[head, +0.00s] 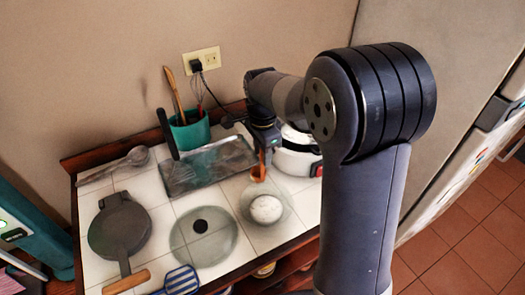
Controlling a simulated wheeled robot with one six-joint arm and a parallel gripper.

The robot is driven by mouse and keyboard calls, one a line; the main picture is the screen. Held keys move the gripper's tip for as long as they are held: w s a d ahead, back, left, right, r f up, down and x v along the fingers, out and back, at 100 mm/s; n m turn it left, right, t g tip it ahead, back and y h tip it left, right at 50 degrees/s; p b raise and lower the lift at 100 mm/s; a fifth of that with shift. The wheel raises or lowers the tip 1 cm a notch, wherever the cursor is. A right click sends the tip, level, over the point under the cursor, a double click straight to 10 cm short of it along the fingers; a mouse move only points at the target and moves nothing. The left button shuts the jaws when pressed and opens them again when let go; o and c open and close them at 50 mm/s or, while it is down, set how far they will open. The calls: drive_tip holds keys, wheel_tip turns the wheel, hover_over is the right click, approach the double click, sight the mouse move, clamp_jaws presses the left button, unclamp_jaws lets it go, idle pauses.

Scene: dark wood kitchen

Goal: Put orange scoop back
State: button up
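The orange scoop (258,175) is small in the head view, with its cup low and its handle pointing up. My gripper (266,146) points down at the top of the handle and appears shut on it. The fingertips are too small and dark to show clearly. The scoop's cup is at the back edge of a clear glass bowl (284,218) holding a white powder-like heap (266,208). I cannot tell whether the cup touches the bowl or hangs above it.
A white appliance (297,160) stands close behind the bowl, partly hidden by my arm. A metal tray (208,168), teal utensil holder (190,134), round glass lid (203,238), dark round press (119,232) and blue slotted spatula (180,281) occupy the white-tiled counter (165,220).

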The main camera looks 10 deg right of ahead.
wheel_tip(320, 180, up, 12)
drive_tip(key=shift+r, duration=0.2)
idle(0.4)
